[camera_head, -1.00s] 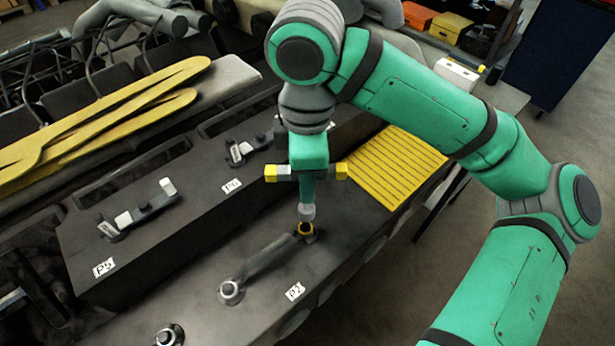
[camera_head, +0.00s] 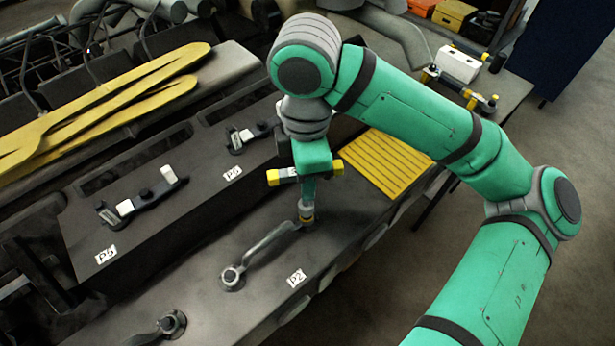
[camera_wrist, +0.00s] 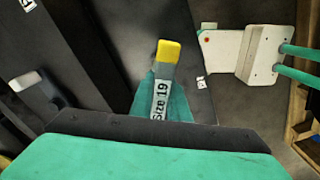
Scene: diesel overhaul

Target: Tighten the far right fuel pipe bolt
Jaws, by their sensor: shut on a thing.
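My gripper (camera_head: 309,172) is shut on a wrench with yellow ends (camera_head: 273,178). In the wrist view, the wrench (camera_wrist: 163,88) carries a "Size 19" label, and the gripper body hides part of it. Its shaft points down, and its lower end (camera_head: 306,214) is at the far end of the grey fuel pipe (camera_head: 268,245) by the P2 label. The bolt there is hidden under the tool; I cannot tell how fully it is seated. The pipe's near end has a round fitting with a bolt (camera_head: 232,276).
Brackets stand on the raised dark block by the P5 label (camera_head: 106,254) and another label. A yellow ribbed mat (camera_head: 388,162) lies right of the gripper. A side table holds a white box (camera_head: 458,64) and another yellow-ended tool (camera_head: 462,87). Long yellow parts (camera_head: 110,108) lie at left.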

